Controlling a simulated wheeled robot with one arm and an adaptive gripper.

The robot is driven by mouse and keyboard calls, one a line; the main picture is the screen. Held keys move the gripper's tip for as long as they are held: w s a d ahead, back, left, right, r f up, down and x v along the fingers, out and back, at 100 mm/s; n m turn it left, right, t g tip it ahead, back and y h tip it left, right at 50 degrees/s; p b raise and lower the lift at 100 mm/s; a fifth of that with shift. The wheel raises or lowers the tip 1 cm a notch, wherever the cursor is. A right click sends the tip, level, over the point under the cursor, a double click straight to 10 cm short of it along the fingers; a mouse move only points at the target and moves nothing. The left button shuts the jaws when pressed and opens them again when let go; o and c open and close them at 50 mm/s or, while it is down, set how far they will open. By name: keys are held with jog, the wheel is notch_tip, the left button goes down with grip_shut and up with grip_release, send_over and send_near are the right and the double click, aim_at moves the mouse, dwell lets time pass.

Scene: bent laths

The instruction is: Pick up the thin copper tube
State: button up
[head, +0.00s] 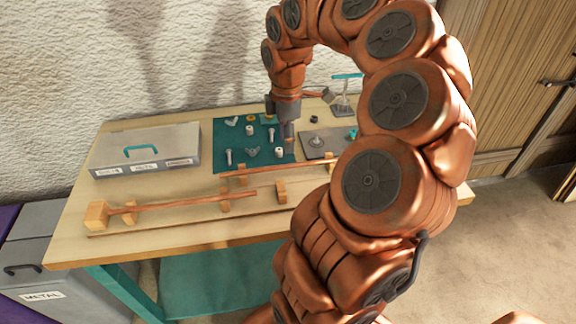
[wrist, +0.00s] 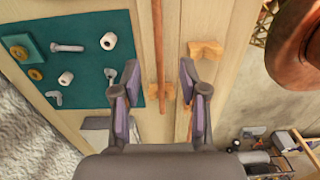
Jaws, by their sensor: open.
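Two copper tubes lie on wooden blocks on the workbench, and I cannot tell clearly which is thinner. The rear copper tube (head: 290,168) runs along the front of the teal mat; it shows in the wrist view (wrist: 158,45) as a long upright line. The front copper tube (head: 185,203) runs left from mid-bench, and only its end shows in the wrist view, beside my right finger. My gripper (head: 289,145) points down above the bench. In the wrist view my gripper (wrist: 157,82) is open and empty, with the rear tube between its fingers in the picture, apart from both.
The teal mat (head: 224,136) holds bolts, nuts and other small parts. A grey box (head: 110,157) with a teal handle stands at the left. A bare wooden block (head: 281,190) stands right of the front tube's end. A grey plate (head: 313,146) lies right of the mat.

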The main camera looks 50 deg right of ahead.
aim_at(288, 166)
jog(key=shift+d+f, duration=0.3)
jog(key=shift+d, duration=0.05)
jog(key=shift+f, duration=0.3)
jog(key=shift+a+f+p, duration=0.15)
jog(key=shift+f+p, duration=0.9)
jog(key=shift+f, duration=2.35)
grip_shut()
